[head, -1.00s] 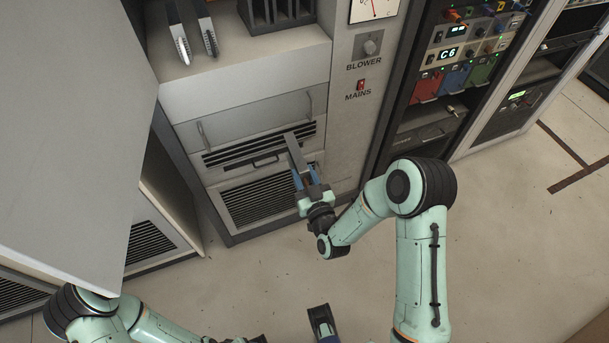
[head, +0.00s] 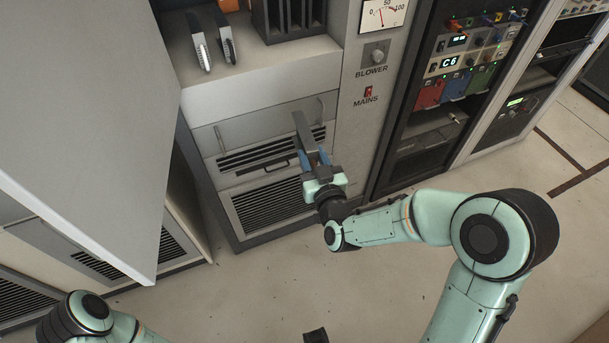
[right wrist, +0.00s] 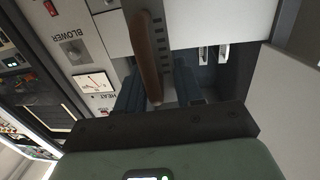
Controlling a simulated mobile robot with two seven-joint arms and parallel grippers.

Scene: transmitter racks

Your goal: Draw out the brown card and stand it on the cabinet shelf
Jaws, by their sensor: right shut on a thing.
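My right gripper (head: 316,160) is shut on a flat upright card, in front of the cabinet's lower vent panels. In the head view the card (head: 303,129) looks like a narrow grey bar rising from the fingers. In the right wrist view its brown edge (right wrist: 147,60) shows between the fingers, so I take it as the brown card. The cabinet shelf (head: 270,62) is a pale ledge above and behind the gripper. A dark tip (head: 315,336) at the bottom edge seems to be part of my left gripper; the rest is out of frame.
Two grey cards (head: 212,44) stand on the shelf's left part. A black slotted rack (head: 288,20) stands at its back right. A large grey cabinet door (head: 80,120) hangs open at left. The blower panel (head: 375,55) borders the shelf at right. The floor in front is clear.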

